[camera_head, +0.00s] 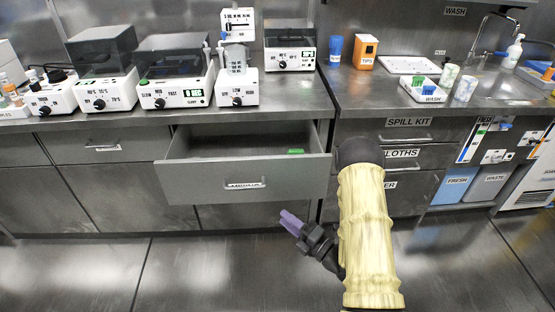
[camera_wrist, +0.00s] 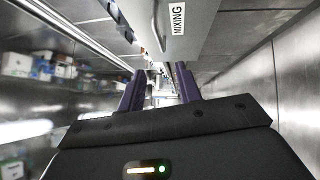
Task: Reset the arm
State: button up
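My arm, in a pale yellow sleeve, reaches up in front of the counter in the head view and bends down to my gripper (camera_head: 291,221). The gripper's purple fingers point to the upper left, in front of and below the open drawer (camera_head: 225,180). In the wrist view my gripper (camera_wrist: 160,88) has its two purple fingers apart, with nothing seen between them. The drawer front (camera_wrist: 185,45), with a MIXING label, shows close above the fingers there.
The pulled-out drawer juts into the aisle, with a small green item (camera_head: 296,151) inside. The counter (camera_head: 300,94) carries several lab machines, a blue cup (camera_head: 335,48), an orange TIPS box (camera_head: 365,52) and a white tray (camera_head: 408,88). The floor (camera_head: 215,275) at lower left is clear.

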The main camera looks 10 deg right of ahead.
jog(key=w+d+r+m+g+h, duration=0.1)
jog(key=d+r+m+g+h, duration=0.4)
jog(key=m+h, duration=0.85)
jog(key=s+d+r+m+g, duration=0.1)
jog(key=s+r+m+g, duration=0.2)
jog(key=s+m, duration=0.45)
jog(key=s+r+m+g, duration=0.2)
jog(key=s+m+g, duration=0.1)
jog(key=s+m, duration=0.45)
notch_tip(320, 180, up, 31)
jog(key=p, duration=3)
jog(key=shift+s+d+p, duration=0.25)
jog(key=shift+s+p, duration=0.05)
jog(key=shift+p, duration=0.05)
jog(key=shift+f, duration=0.1)
